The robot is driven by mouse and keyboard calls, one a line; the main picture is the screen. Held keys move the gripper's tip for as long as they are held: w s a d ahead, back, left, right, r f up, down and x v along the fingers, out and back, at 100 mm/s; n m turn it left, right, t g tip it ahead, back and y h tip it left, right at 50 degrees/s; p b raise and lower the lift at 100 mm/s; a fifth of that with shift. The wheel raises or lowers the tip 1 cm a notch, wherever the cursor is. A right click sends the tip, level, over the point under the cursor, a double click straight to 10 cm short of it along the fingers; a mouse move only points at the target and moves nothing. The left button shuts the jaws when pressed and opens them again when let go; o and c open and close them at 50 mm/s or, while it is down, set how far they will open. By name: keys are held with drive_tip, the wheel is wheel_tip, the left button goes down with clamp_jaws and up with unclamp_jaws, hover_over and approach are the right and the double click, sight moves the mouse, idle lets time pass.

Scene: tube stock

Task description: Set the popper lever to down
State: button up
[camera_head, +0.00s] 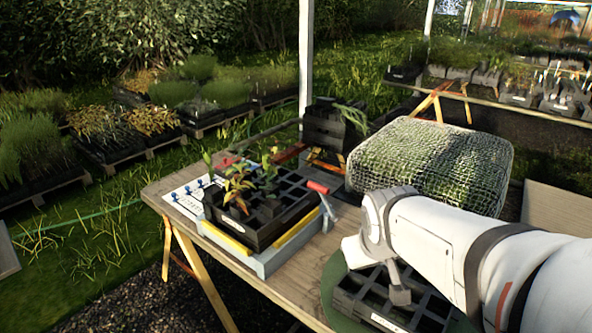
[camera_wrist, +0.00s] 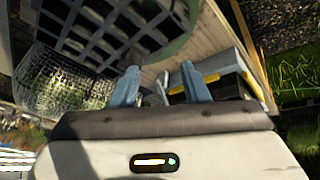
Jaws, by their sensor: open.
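The popper (camera_head: 262,262) is a low grey base with yellow strips on the wooden table. A black cell tray (camera_head: 252,238) with a few small plants sits on it. Its lever (camera_head: 328,208) is a grey arm at the right end with a red handle (camera_head: 318,187), and the handle stands up at about tray-rim height. My gripper (camera_wrist: 160,82) is open in the wrist view, its two blue-grey fingers apart and nothing clearly held. Part of the popper (camera_wrist: 225,68) shows beyond the right finger. In the head view, the fingers cannot be made out clearly; my wrist is right of the lever.
A second black cell tray (camera_head: 352,302) sits on a round green mat (camera_head: 330,282) under my arm; it also shows in the wrist view (camera_wrist: 72,18). A mesh-covered block (camera_head: 430,160) stands behind. A black crate (camera_head: 325,128) is at the back. Bare tabletop lies between popper and mat.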

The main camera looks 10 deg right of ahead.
drive_tip(key=w+d+n+t+b, duration=0.2)
drive_tip(key=w+n+t, duration=0.1)
drive_tip(key=w, duration=0.6)
drive_tip(key=w+d+n+t+b, duration=0.2)
drive_tip(key=w+n+t, duration=0.1)
drive_tip(key=w, duration=0.6)
drive_tip(key=n+t+y+b, duration=0.3)
drive_tip(key=n, duration=0.2)
approach(323, 190)
drive_tip(key=w+d, duration=0.2)
drive_tip(key=d, duration=0.2)
drive_tip(key=w+a+f+n+y, duration=0.1)
drive_tip(key=y, duration=0.1)
drive_tip(key=w+a+f+n+y+b, duration=0.1)
drive_tip(key=n+y, duration=0.1)
drive_tip(key=shift+w+n, duration=0.3)
drive_tip(key=shift+w, duration=0.1)
drive_tip(key=shift+w+a+f+n+y+b, duration=0.2)
drive_tip(key=shift+a+n+y+b, duration=0.2)
drive_tip(key=shift+n+y, duration=0.15)
drive_tip(key=shift+w+a, duration=0.15)
drive_tip(key=shift+a, duration=0.05)
drive_tip(key=x, duration=0.7)
clamp_jaws()
